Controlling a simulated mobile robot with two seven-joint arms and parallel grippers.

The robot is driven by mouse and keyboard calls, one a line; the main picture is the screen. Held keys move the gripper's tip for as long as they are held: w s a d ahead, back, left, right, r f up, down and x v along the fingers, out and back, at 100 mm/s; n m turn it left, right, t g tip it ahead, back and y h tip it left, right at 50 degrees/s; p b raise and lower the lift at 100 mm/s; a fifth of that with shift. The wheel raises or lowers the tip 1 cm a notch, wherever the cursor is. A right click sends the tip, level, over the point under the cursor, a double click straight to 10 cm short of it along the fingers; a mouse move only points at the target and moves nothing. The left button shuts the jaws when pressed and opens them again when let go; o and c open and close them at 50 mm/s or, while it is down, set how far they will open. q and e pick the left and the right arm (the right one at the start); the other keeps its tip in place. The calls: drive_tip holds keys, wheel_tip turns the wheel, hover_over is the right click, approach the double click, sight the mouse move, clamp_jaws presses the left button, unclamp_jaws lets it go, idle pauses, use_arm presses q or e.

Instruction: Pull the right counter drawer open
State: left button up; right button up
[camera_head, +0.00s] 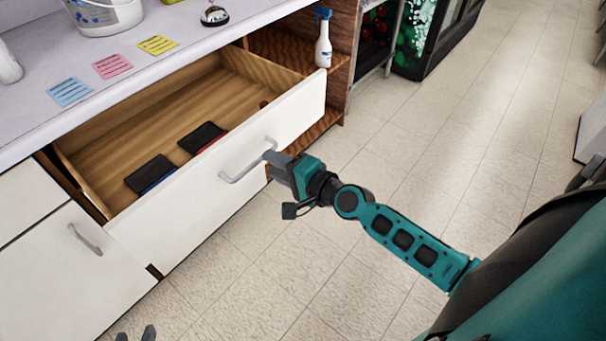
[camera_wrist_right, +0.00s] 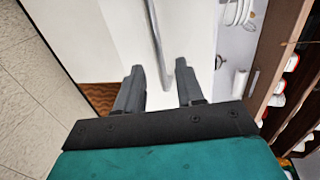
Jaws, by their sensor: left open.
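The right counter drawer (camera_head: 225,165) stands pulled well out, with its wooden inside showing. Its white front carries a grey bar handle (camera_head: 245,165). My right gripper (camera_head: 272,160) is at the right end of this handle. In the right wrist view the two fingers (camera_wrist_right: 160,75) are apart, with the handle bar (camera_wrist_right: 156,40) showing between them and a gap on each side, so I see no grip on it. My left gripper (camera_head: 135,335) shows only its fingertips at the bottom edge, apart and empty, away from the drawer.
Two dark flat items (camera_head: 150,174) lie in the drawer. A spray bottle (camera_head: 323,40) stands by the drawer's far right corner. The counter (camera_head: 30,115) holds coloured notes, a bell and a bucket. A closed cabinet front (camera_head: 50,270) is at left. The tiled floor (camera_head: 400,130) is clear.

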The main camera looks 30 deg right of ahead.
drive_tip(key=v, duration=0.9)
drive_tip(key=shift+s+b, duration=0.2)
drive_tip(key=shift+b, duration=0.1)
drive_tip(key=s+a+f+n+g+h+p, duration=0.3)
drive_tip(key=s+a+f+n, duration=0.2)
drive_tip(key=n, duration=1.1)
drive_tip(key=s+f, duration=0.3)
drive_tip(key=shift+a+n+g, duration=0.3)
drive_tip(key=shift+g, duration=0.1)
drive_tip(key=shift+f, duration=0.1)
idle(0.3)
